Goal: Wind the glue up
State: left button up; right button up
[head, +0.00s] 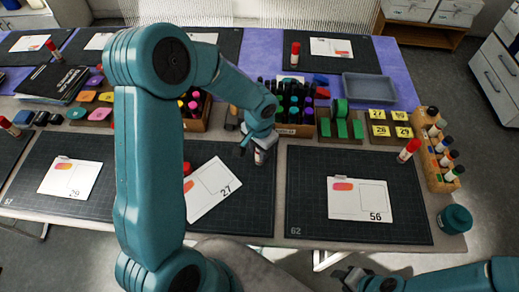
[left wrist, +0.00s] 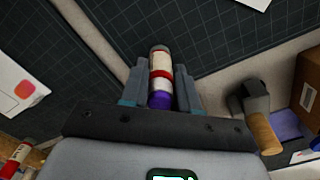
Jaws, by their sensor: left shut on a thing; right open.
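My left gripper (head: 256,143) is shut on a glue stick (head: 260,156) above the front-middle table, by the upper right corner of a dark cutting mat (head: 250,210). In the left wrist view the glue stick (left wrist: 160,62) lies between the two fingers, with a pale label, a red band and a purple end towards the palm. Its far end looks greyish; I cannot tell how far any glue stands out. My right gripper (head: 350,277) is open and empty at the bottom edge, in front of the table.
A card marked 27 (head: 212,188) lies tilted on the mat. A card marked 56 (head: 361,200) lies on the right mat (head: 305,165). A red-capped glue stick (head: 409,150) stands there. A rack of bottles (head: 295,103), a wooden bottle holder (head: 438,178) and a teal jar (head: 456,219) stand around.

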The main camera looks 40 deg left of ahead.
dwell(0.4)
pick_arm(q)
jog(key=o, duration=1.6)
jog(key=shift+r, duration=0.1)
jog(key=shift+r+p, duration=2.6)
jog(key=shift+r, duration=1.1)
jog(key=shift+s, duration=0.1)
